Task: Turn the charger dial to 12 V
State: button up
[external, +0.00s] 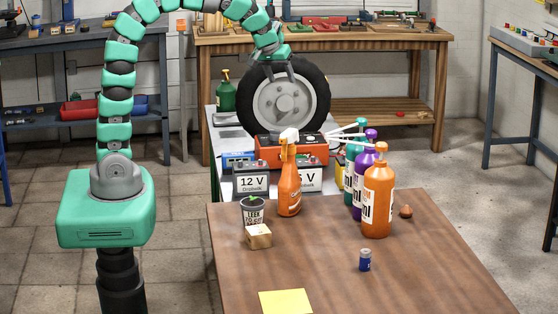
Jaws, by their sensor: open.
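My gripper (280,73) is open and points down in front of the upper part of a black tyre with a grey wheel rim (284,101). I cannot tell whether it touches the tyre. Below it, on a light bench, is an orange-red box (280,144) with dark parts on top, which may be the charger. No dial or setting can be made out.
A wooden block (258,236), plant pot (252,212), small blue can (365,260) and yellow note (286,302) are on the brown table (430,270). A green spray bottle (226,95) stands behind.

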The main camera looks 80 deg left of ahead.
aim_at(275, 131)
jog(key=a+f+g+b, duration=0.1)
jog(key=a+f, duration=0.2)
jog(key=f, duration=0.4)
jog(key=a+f+n+b, duration=0.1)
jog(key=a+f, duration=0.2)
jog(key=f, duration=0.4)
jog(key=a+f+n+g+b, duration=0.1)
jog(key=a+f, duration=0.2)
jog(key=f, duration=0.4)
jog(key=shift+s+f+g, duration=0.15)
jog(key=shift+f+g, duration=0.05)
jog(key=shift+g, duration=0.1)
jog(key=shift+y, duration=0.3)
jog(key=c, duration=1)
